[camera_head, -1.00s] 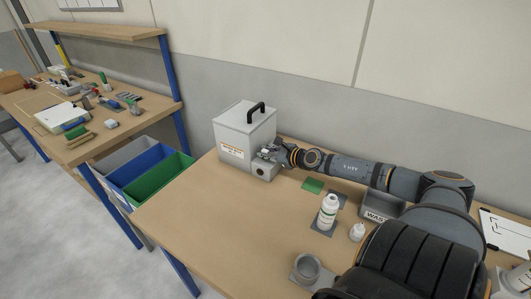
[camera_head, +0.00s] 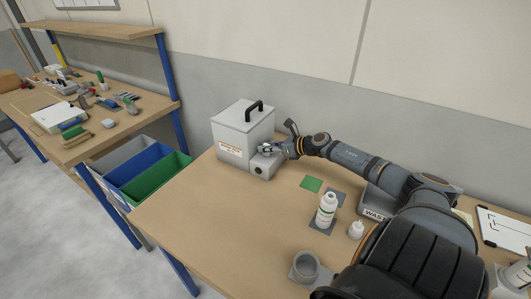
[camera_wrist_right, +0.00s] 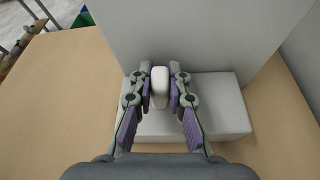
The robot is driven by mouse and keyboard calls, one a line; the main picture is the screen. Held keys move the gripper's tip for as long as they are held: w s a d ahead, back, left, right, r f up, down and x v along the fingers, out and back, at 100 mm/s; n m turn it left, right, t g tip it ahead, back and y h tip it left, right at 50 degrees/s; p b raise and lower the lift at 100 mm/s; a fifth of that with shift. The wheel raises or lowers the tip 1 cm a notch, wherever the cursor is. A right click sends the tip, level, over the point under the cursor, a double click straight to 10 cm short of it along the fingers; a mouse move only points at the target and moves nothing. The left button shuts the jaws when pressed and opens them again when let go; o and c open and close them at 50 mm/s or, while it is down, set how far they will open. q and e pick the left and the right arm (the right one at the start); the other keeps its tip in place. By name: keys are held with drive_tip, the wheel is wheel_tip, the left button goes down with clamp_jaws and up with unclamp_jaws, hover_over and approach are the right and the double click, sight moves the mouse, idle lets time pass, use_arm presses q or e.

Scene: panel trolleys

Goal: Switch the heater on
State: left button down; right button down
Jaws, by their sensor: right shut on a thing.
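The heater is a light grey box (camera_head: 236,132) with a black handle on its lid and an orange-and-white label on its front. A small grey control block (camera_head: 262,168) with a dark round spot juts from its lower right side. My right gripper (camera_head: 272,149) is at the top of this block. In the right wrist view, my right gripper (camera_wrist_right: 160,90) is shut on a white switch lever (camera_wrist_right: 160,82) that stands up from the white block (camera_wrist_right: 225,110). The lever's exact setting is hard to tell. My left gripper is not in view.
A green pad (camera_head: 311,184), a white bottle (camera_head: 326,208), a small white dropper bottle (camera_head: 356,230), a grey cup (camera_head: 306,265) and a waste box (camera_head: 374,205) stand right of the heater. Grey, blue and green bins (camera_head: 150,175) sit left. The table's front left is clear.

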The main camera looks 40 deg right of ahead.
drive_tip(key=m+b, duration=0.1)
drive_tip(key=d+y+b, duration=0.1)
drive_tip(key=b, duration=0.1)
drive_tip(key=shift+w+f+m, duration=0.15)
drive_tip(key=shift+f+m, duration=0.1)
drive_tip(key=shift+m, duration=0.15)
drive_tip(key=shift+m+y+b, duration=0.3)
drive_tip(key=shift+y+b, duration=0.1)
drive_tip(key=shift+b, duration=0.15)
drive_tip(key=shift+d+r, duration=0.1)
drive_tip(key=c, duration=1.3)
unclamp_jaws()
